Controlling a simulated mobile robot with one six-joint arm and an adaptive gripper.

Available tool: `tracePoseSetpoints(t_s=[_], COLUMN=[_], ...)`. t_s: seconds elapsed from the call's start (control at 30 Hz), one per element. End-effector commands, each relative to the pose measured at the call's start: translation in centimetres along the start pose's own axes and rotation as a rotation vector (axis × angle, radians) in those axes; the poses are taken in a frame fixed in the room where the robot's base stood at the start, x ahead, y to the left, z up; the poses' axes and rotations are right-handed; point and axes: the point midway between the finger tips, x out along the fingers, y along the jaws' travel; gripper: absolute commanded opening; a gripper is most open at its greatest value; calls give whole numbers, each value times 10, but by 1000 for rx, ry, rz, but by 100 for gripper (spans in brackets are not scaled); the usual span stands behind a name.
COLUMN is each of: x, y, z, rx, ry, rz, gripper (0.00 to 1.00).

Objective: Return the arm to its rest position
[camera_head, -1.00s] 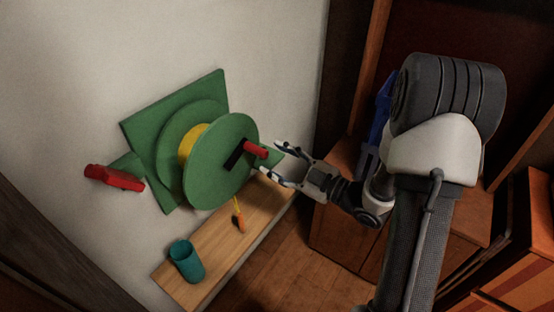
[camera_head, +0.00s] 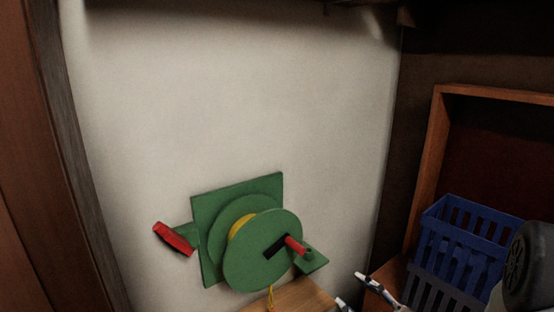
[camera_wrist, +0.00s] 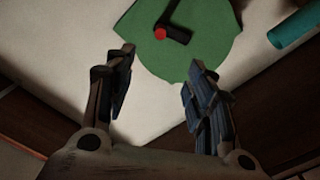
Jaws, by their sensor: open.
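My gripper (camera_wrist: 158,85) is open and empty, its two fingers apart in the wrist view. In the head view only its fingertips (camera_head: 353,290) show at the bottom edge, to the right of the green reel. The green reel (camera_head: 250,262) is mounted on a green plate on the pale wall, with a yellow core between its discs. Its red crank handle (camera_head: 296,245) sticks out at the front. In the wrist view the reel (camera_wrist: 190,55) lies beyond the fingers, apart from them. Most of my arm is out of the head view.
A red-ended green bracket (camera_head: 175,238) juts out left of the reel. A wooden shelf (camera_head: 300,294) is below it. A blue crate (camera_head: 468,240) stands at the right. A teal cup (camera_wrist: 294,29) shows in the wrist view. The wall above the reel is bare.

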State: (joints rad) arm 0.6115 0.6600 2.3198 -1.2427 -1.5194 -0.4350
Motion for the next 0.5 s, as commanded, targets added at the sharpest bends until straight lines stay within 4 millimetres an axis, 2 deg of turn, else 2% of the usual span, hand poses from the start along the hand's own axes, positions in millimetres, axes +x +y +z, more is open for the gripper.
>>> tracePoseSetpoints(t_s=[0.23, 0.5], x=[15, 12], y=[20, 53], z=[5, 0], rx=[-58, -71], ry=[-212, -492], rz=[-1, 66], gripper=[50, 50])
